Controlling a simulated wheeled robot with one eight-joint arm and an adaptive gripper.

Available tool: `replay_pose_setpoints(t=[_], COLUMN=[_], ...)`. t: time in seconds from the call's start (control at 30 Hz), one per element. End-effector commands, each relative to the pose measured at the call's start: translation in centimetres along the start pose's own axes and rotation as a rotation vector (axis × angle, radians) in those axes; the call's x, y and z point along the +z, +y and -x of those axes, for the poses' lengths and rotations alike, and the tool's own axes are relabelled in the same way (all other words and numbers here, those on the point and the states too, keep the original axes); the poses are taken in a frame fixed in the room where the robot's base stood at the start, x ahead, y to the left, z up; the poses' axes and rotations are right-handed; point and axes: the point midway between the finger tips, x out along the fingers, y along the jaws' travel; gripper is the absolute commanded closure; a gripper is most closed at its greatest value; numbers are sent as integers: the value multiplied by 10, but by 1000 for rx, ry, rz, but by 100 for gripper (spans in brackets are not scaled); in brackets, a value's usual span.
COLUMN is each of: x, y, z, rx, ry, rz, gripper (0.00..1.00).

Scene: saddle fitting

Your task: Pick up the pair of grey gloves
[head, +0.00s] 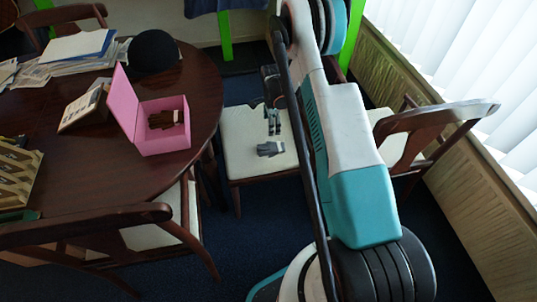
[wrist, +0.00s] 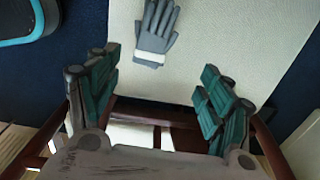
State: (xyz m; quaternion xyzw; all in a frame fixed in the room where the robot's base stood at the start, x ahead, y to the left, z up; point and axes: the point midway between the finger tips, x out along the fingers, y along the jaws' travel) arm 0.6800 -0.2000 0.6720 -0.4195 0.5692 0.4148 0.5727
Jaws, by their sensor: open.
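The pair of grey gloves (head: 270,149) lies on the cream seat of a chair (head: 240,150) to the right of the table. In the wrist view the gloves (wrist: 157,32) show grey fingers and a white cuff, at the top middle on the pale seat. My gripper (head: 273,122) is above the seat, close to the gloves in the head view. In the wrist view its two green-padded fingers (wrist: 160,95) are wide apart with nothing between them. The gloves are beyond the fingertips, not between them.
A dark round table (head: 200,95) stands at left, with an open pink box (head: 165,143) holding something brown, a black hat (head: 153,50) and papers. Another chair (head: 405,140) stands at right by the wall. The seat around the gloves is clear.

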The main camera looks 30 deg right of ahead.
Motion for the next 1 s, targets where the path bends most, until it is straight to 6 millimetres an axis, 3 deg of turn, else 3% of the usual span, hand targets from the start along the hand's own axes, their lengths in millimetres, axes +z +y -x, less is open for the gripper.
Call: replay_pose_setpoints(t=[0.17, 0.5, 0.87, 1.0], x=[-3, -2, -2, 0], y=[1, 2, 3, 6], z=[-18, -80, -103, -120], rx=[9, 8, 8, 8], ry=[0, 0, 0, 0], rz=[-26, -25, -24, -24], gripper=[27, 27, 27, 27])
